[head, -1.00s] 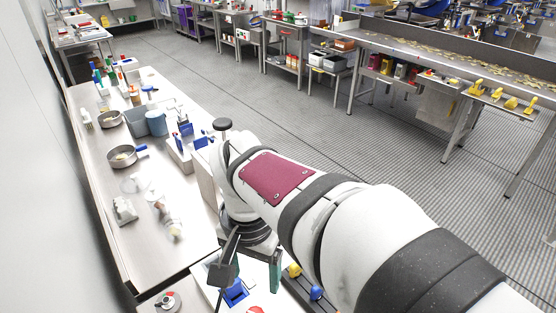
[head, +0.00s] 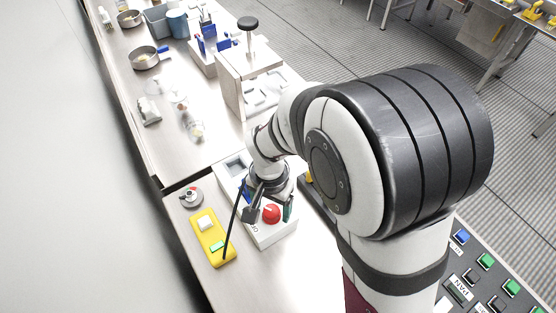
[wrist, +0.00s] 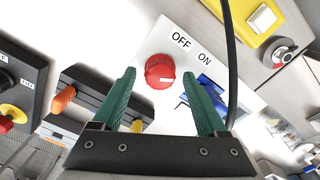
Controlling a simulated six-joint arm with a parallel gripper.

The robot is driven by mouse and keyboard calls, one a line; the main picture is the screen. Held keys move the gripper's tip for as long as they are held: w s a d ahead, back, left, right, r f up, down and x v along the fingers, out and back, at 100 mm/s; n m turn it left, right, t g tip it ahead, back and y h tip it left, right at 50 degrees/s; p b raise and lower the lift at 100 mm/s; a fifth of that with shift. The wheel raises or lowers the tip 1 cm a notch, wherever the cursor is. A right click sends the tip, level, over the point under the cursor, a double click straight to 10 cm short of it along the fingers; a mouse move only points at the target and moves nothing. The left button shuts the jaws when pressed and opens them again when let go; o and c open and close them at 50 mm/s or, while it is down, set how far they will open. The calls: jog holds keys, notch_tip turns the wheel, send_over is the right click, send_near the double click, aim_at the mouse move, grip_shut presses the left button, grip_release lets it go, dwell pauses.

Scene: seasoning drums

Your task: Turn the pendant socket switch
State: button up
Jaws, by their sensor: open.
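A red rotary knob (wrist: 160,72) with a pale mark sits on a white box (head: 275,238) labelled OFF and ON. It also shows in the head view (head: 271,213). A blue part (wrist: 205,95) is on the same box, partly hidden by a finger. My gripper (wrist: 159,76) is open and empty, with green fingers. In the wrist view its fingertips appear to either side of the knob; I cannot tell the remaining gap, and no contact shows. In the head view my gripper (head: 268,209) is close over the box.
A yellow pendant (head: 212,238) with a white and a green button lies left of the box; a black cable crosses near my gripper. A round grey device (head: 191,197) stands behind it. A dark button panel (head: 485,268) is at lower right. Pans and a stand occupy the far bench.

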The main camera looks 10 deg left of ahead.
grip_shut()
jog(key=shift+n, duration=0.3)
jog(key=n, duration=0.5)
jog(key=shift+n, duration=0.3)
jog(key=n, duration=0.5)
jog(key=shift+n, duration=0.3)
dwell(0.5)
grip_release()
